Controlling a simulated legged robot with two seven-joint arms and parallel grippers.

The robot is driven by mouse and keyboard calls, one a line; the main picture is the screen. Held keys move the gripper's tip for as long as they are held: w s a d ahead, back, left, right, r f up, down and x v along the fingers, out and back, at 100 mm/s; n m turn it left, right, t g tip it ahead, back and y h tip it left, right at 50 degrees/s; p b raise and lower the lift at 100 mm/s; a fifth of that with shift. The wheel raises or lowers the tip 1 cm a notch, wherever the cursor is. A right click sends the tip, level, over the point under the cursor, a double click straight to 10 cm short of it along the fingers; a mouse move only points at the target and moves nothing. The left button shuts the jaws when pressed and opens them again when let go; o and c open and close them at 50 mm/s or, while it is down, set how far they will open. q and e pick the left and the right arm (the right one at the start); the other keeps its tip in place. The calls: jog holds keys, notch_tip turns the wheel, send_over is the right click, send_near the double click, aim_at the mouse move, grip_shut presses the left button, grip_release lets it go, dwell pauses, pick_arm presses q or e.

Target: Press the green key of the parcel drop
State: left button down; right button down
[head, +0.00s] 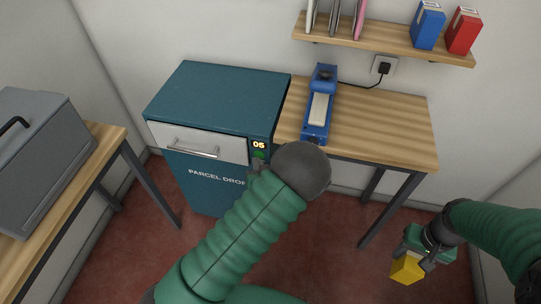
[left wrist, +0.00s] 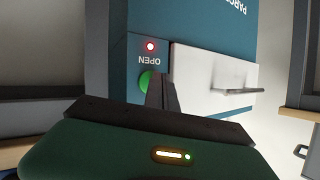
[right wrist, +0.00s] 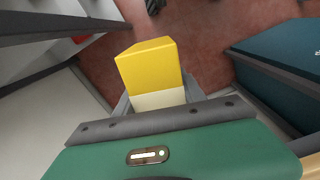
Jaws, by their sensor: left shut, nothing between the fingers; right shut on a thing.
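The parcel drop (head: 215,92) is a teal cabinet with a white drawer front (head: 196,145) and a bar handle. Its round green key (head: 258,155) sits right of the drawer, below a small lit display. In the left wrist view the green key (left wrist: 145,83) is beside the word OPEN and a lit red lamp (left wrist: 150,46). My left gripper (left wrist: 161,78) is shut and empty, its tips overlapping the key's edge; I cannot tell whether they touch it. My right gripper (head: 412,256) is shut on a yellow and white block (right wrist: 150,68), held above the floor.
A wooden table (head: 385,117) right of the cabinet carries a blue device (head: 319,105), plugged into a wall socket (head: 385,66). A shelf (head: 385,37) hangs above. A grey case (head: 40,150) stands on another table at left.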

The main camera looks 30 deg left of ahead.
pick_arm(q)
jog(key=shift+w, duration=0.2)
dwell(0.4)
jog(key=shift+s+d, duration=0.1)
jog(key=shift+s, duration=0.4)
jog(key=s+d+p, duration=0.1)
jog(key=s, duration=0.5)
jog(key=shift+d, duration=0.2)
jog(key=shift+w, duration=0.1)
dwell(0.4)
